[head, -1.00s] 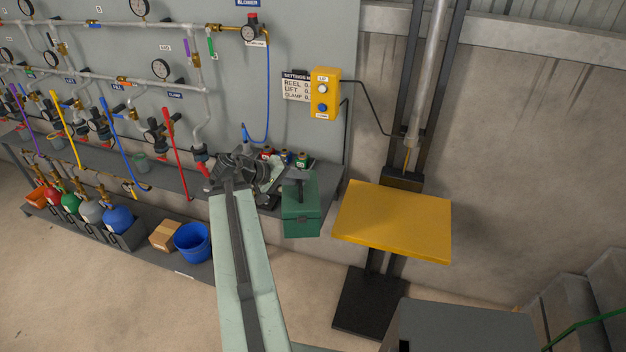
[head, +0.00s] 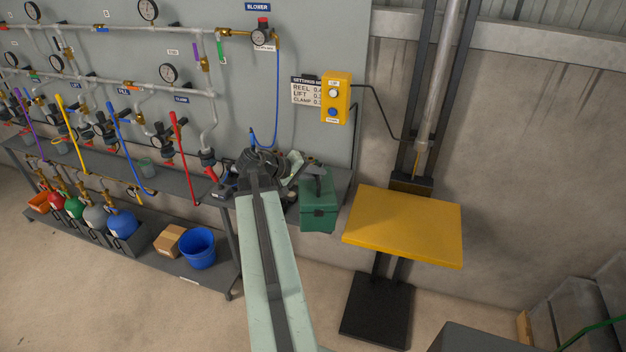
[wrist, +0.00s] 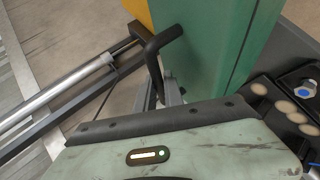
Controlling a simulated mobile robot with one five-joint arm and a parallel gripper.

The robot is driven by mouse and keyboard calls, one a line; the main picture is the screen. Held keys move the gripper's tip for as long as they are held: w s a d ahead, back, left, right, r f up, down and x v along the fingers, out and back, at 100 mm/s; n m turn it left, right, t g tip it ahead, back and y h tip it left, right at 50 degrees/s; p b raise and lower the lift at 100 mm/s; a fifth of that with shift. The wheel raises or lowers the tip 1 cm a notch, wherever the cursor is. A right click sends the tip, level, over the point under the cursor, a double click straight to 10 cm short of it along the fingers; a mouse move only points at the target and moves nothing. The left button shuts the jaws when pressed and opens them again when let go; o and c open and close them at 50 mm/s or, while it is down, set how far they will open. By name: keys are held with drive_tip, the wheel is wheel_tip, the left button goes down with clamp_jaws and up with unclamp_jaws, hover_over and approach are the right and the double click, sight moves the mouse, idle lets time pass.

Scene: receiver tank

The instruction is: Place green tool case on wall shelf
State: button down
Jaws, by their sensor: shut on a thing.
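The green tool case (head: 319,210) hangs upright by its dark handle at the end of my arm. It is in front of the right end of the grey upper shelf (head: 95,168) along the wall panel. I cannot tell whether case and shelf touch. My gripper (head: 306,178) is shut on the handle; its fingers are mostly hidden by the wrist in the head view. In the wrist view the case (wrist: 215,45) fills the top right, with its black handle (wrist: 158,60) at my gripper (wrist: 170,95).
A yellow lift platform (head: 403,228) stands just right of the case, below a yellow button box (head: 336,97). Small items lie on the shelf behind my wrist. A blue bucket (head: 198,248), a cardboard box (head: 169,240) and gas bottles stand on the lower shelf.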

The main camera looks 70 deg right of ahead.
drive_tip(key=d, duration=0.3)
drive_tip(key=w+d, duration=0.1)
drive_tip(key=d, duration=0.5)
drive_tip(key=shift+w+f+b, duration=0.15)
drive_tip(key=shift+f+b, duration=0.2)
drive_tip(key=shift+f, duration=0.05)
wheel_tip(320, 180, down, 4)
drive_tip(key=b, duration=0.4)
drive_tip(key=shift+a+r, duration=0.1)
drive_tip(key=shift+r, duration=0.15)
drive_tip(key=c, duration=1.5)
unclamp_jaws()
drive_tip(key=shift+w, duration=0.1)
drive_tip(key=shift+o, duration=0.2)
drive_tip(key=p+v, duration=0.6)
drive_tip(key=v, duration=0.6)
drive_tip(key=shift+p, duration=0.3)
